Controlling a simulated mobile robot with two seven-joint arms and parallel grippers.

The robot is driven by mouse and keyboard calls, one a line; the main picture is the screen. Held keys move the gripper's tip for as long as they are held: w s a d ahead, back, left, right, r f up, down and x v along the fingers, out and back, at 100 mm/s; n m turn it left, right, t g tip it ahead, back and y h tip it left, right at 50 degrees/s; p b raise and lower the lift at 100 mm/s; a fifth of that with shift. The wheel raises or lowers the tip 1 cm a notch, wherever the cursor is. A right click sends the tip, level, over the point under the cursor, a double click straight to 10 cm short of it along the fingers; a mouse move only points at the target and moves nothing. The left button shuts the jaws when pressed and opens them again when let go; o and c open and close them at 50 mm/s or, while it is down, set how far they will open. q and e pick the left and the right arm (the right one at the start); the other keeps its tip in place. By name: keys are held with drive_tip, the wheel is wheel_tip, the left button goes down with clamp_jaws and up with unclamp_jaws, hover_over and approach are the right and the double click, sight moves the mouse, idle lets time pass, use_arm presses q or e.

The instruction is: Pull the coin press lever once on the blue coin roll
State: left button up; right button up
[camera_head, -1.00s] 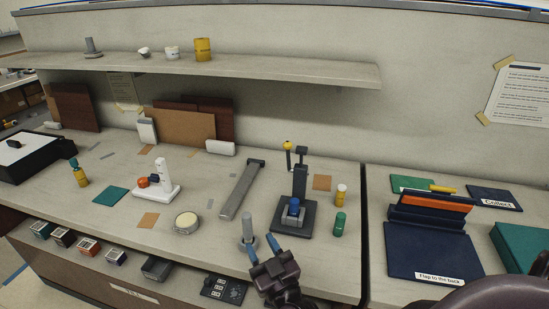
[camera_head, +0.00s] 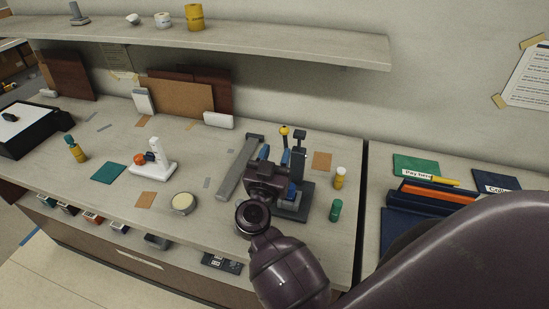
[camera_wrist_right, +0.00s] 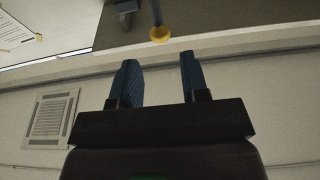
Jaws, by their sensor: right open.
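The coin press (camera_head: 299,157) stands near the table's right end, with a dark base and an upright column. Its lever ends in a yellow knob (camera_head: 284,130). The blue coin roll (camera_head: 292,190) is at the press base, mostly hidden behind my gripper. My right gripper (camera_head: 275,154) is open, with its blue fingers pointing toward the lever, just in front of it. In the right wrist view the yellow knob (camera_wrist_right: 160,34) appears beyond the fingertips, between them sideways and not clasped. My left gripper is not in view.
A grey bar-like stand (camera_head: 238,170) lies just left of the press. A yellow roll (camera_head: 340,178) and a green roll (camera_head: 336,210) stand to its right. A round tin (camera_head: 183,203) and a white stand (camera_head: 153,168) are further left. A shelf (camera_head: 290,42) runs above the table.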

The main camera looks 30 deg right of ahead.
sight(283, 135)
drive_tip(key=b+x, duration=0.2)
drive_tip(key=x, duration=0.4)
drive_tip(key=shift+w+f+b, duration=0.1)
drive_tip(key=shift+f+b, duration=0.05)
drive_tip(key=shift+b, duration=0.25)
drive_tip(key=shift+w+d, duration=0.15)
drive_tip(key=shift+d, duration=0.05)
drive_tip(key=shift+c, duration=0.4)
drive_tip(key=c, duration=0.5)
drive_tip(key=shift+s+a+f, duration=0.1)
drive_tip(key=shift+s+a, duration=0.25)
drive_tip(key=shift+a, duration=0.05)
drive_tip(key=shift+s+a+f+p, duration=0.3)
drive_tip(key=shift+s+a+f, duration=0.65)
drive_tip(key=shift+a, duration=0.15)
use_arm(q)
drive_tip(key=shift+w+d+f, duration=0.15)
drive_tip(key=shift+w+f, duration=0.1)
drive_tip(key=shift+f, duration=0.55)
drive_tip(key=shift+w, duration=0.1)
